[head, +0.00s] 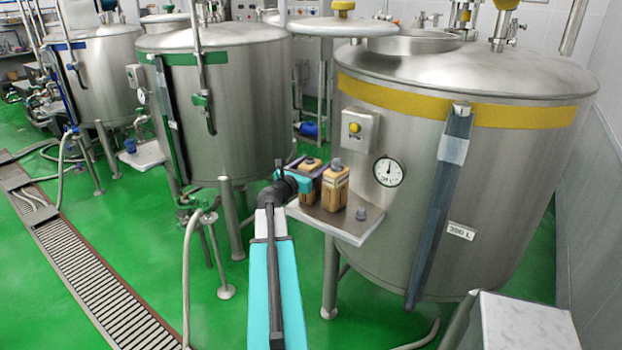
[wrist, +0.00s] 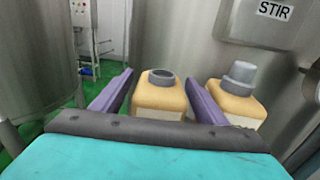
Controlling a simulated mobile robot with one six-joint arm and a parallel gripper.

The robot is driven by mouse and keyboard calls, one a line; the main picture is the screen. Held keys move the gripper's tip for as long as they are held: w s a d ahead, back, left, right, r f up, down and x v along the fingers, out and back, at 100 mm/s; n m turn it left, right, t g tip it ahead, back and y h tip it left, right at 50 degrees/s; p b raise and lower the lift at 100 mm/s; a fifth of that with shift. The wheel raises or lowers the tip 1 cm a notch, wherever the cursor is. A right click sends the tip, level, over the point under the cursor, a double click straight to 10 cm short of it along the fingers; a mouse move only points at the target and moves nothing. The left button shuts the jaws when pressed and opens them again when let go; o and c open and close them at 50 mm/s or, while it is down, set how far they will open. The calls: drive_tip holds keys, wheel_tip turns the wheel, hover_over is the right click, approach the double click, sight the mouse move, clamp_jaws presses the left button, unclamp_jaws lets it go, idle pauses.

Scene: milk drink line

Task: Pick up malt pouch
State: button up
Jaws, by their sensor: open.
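Two tan pouches with grey necks stand upright on a small metal shelf (head: 318,222) fixed to the yellow-banded tank. No readable label tells which one is the malt pouch. The left pouch (wrist: 160,97) has an open neck ring and lies between the two purple fingers of my gripper (wrist: 156,76), with a gap on each side. In the head view my gripper (head: 300,172) partly covers this left pouch. The right pouch (wrist: 238,98) has a grey cap on its neck and is just outside my right finger; it also shows in the head view (head: 335,190). My gripper is open and empty.
A loose grey cap (head: 361,214) lies on the shelf right of the pouches. The yellow-banded tank (head: 450,160) rises close behind the shelf, with a gauge (head: 388,171) and a button box (head: 359,131). A green-banded tank (head: 240,110) stands to the left.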

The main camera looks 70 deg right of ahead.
drive_tip(key=shift+s+d, duration=0.15)
drive_tip(key=shift+d, duration=0.75)
drive_tip(key=shift+c, duration=0.2)
clamp_jaws()
